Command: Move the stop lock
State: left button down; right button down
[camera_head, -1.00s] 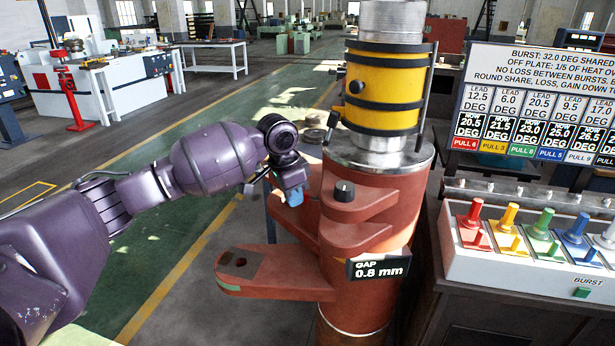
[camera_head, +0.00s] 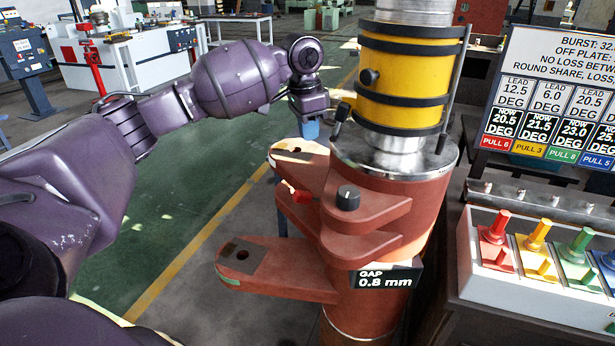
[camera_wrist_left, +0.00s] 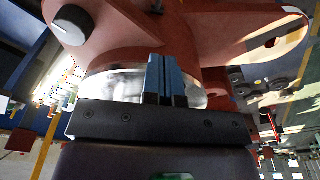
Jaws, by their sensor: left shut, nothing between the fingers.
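No part is labelled as the stop lock, so I cannot tell for sure which part it is. A small red lever (camera_head: 300,196) sticks out between the red-brown arms of the machine column (camera_head: 385,205). A black knob (camera_head: 348,197) sits on the middle arm, right of the lever. My left gripper (camera_head: 311,130) is shut and empty, with blue fingertips pointing down above the far upper arm, left of the column top and apart from the lever. In the left wrist view its blue fingers (camera_wrist_left: 165,80) are together. My right gripper is not in view.
A yellow drum (camera_head: 400,80) with black bands and slanted handles stands on the column, close right of my left gripper. A gap sign reading 0.8 mm (camera_head: 385,278) hangs in front. A box of coloured levers (camera_head: 540,255) and a display board (camera_head: 560,105) stand right. Floor at left is open.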

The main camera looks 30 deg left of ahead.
pick_arm(q)
jog(key=b, duration=0.1)
send_over(308, 193)
jog(key=w, duration=0.1)
jog(key=f, duration=0.9)
jog(key=shift+w+d+f, duration=0.1)
jog(key=shift+d+f, duration=0.25)
jog(key=f, duration=0.2)
jog(key=s+f, duration=0.1)
jog(key=shift+a, duration=0.4)
jog(key=shift+s+a+f, duration=0.1)
jog(key=shift+s+f, duration=0.05)
jog(key=shift+f, duration=0.3)
